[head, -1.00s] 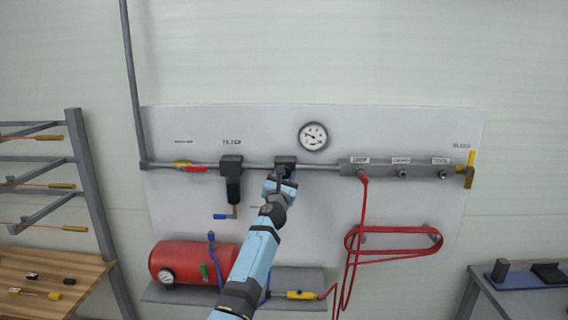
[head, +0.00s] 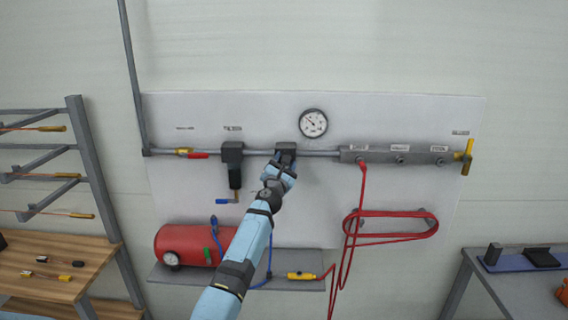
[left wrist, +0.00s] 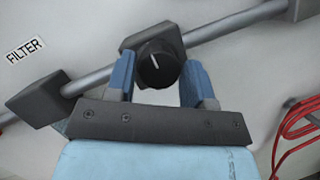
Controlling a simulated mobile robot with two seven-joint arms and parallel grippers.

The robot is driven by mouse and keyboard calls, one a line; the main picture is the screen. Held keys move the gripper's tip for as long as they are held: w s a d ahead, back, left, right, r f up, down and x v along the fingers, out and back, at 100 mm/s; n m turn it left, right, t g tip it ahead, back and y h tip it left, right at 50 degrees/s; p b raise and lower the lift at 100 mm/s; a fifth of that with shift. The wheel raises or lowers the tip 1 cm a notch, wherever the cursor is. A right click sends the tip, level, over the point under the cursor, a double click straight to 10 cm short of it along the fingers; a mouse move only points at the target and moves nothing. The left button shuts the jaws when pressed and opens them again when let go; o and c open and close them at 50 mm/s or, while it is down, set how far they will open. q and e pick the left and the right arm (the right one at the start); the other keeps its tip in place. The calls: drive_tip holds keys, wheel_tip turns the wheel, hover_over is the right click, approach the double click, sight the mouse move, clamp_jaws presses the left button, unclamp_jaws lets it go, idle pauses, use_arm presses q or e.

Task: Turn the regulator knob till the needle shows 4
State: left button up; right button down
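The regulator (head: 286,148) is a dark block on the grey pipe, below the round white gauge (head: 313,123). The gauge's needle points to the upper left; its numbers are too small to read. In the left wrist view the black regulator knob (left wrist: 156,64) faces me, with a white mark near upright. My left gripper (left wrist: 159,72) has its two blue fingers apart, one on each side of the knob, with little room beside it; I see no clear grip. In the head view the left gripper (head: 282,168) hides the knob. My right gripper is not in view.
A filter (head: 234,153) with a blue-handled drain is left of the regulator. A manifold (head: 395,155) with a red hose is to the right. A red tank (head: 186,245) sits on the shelf below. The panel around the gauge is clear.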

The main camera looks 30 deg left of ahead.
use_arm(q)
drive_tip(key=shift+o, duration=1.2)
drive_tip(key=shift+s, duration=0.1)
drive_tip(key=v, duration=1.3)
drive_tip(key=shift+s, duration=0.25)
drive_tip(key=shift+d, duration=0.1)
idle(0.8)
